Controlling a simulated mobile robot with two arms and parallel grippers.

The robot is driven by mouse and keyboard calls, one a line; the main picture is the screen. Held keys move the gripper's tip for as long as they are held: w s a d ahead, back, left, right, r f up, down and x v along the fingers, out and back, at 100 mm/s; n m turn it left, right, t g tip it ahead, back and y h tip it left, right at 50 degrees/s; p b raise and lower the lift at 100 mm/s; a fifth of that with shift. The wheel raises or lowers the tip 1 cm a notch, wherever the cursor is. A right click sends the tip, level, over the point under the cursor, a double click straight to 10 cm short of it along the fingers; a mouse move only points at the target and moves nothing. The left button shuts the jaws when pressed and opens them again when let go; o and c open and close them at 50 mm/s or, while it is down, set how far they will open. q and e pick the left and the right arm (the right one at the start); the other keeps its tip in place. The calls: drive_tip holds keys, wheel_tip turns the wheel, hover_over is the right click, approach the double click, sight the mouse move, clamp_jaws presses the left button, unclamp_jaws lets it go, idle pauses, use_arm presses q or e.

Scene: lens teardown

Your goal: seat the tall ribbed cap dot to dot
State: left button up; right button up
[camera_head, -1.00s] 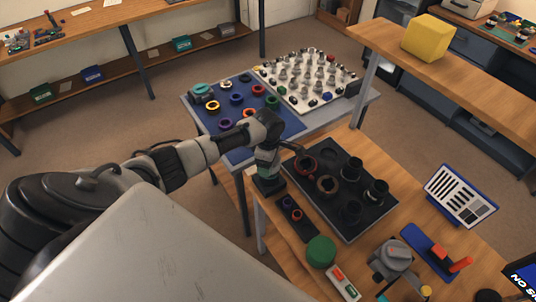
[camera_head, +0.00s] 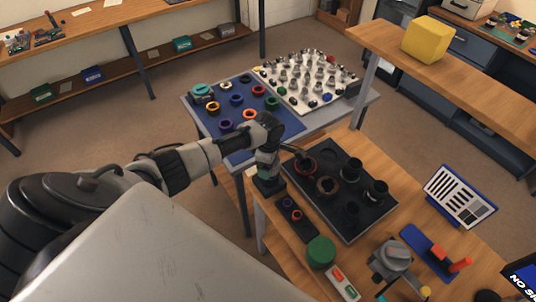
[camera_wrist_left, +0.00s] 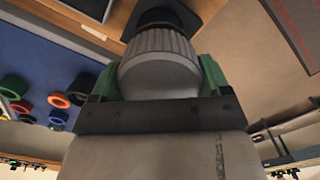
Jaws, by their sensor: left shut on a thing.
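My left gripper (camera_head: 268,172) is upright over a small black block (camera_head: 268,187) at the left edge of the near wooden table. In the left wrist view its green fingers (camera_wrist_left: 160,82) are shut on a grey ribbed cap (camera_wrist_left: 160,48), one finger on each side. Beyond the cap is a round black part (camera_wrist_left: 162,17) above a dark flat base. I cannot tell whether cap and black part touch. No alignment dots can be made out. My right gripper is not in view.
A dark tray (camera_head: 345,215) with several round parts lies right of the gripper. A small black tray (camera_head: 300,222) with two rings and a green round thing (camera_head: 320,251) are nearer. A blue mat (camera_head: 262,143) with rings lies behind on another table.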

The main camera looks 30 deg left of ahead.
use_arm(q)
drive_tip(key=shift+f, duration=0.5)
idle(0.9)
